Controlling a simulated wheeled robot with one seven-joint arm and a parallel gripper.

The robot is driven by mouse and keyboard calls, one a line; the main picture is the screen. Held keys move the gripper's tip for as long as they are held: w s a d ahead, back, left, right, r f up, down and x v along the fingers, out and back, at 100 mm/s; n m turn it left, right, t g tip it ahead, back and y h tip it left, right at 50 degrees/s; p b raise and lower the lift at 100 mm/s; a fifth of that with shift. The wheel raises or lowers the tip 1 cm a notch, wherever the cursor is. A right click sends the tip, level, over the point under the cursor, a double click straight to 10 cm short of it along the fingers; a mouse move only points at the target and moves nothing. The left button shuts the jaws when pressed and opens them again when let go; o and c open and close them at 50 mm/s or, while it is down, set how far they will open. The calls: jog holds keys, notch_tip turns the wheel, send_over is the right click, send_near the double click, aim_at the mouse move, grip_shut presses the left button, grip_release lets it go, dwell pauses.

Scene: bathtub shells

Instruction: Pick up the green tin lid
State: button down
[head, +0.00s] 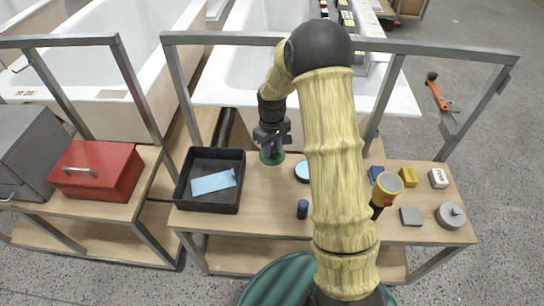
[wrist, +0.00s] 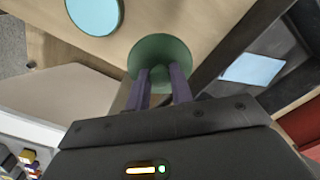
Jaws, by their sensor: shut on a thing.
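The green tin lid (head: 271,158) is a round dark green disc near the back edge of the wooden bench, just right of the black tray. It also shows in the wrist view (wrist: 160,50), at the fingertips. My gripper (head: 271,150) points down over it, and its two purple-grey fingers (wrist: 160,78) are shut on the lid. I cannot tell whether the lid is clear of the bench top.
A black tray (head: 178,192) holding a light blue sheet (head: 213,182) stands to the left. A turquoise disc (head: 302,171) lies to the right. A dark blue cylinder (head: 302,209) stands nearer the front. Several small items lie at right, including a grey block (head: 411,217).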

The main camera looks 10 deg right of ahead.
jog(key=shift+r, duration=0.4)
jog(key=shift+w, duration=0.1)
jog(key=p, duration=0.1)
jog(key=r+p, duration=0.1)
jog(key=p, duration=0.1)
jog(key=shift+s+r, duration=0.3)
jog(key=s+r+m+p, duration=0.5)
jog(key=r+p, duration=0.7)
jog(key=p, duration=1.4)
jog(key=shift+s+r, duration=0.35)
jog(key=shift+s, duration=0.25)
jog(key=shift+f, duration=0.1)
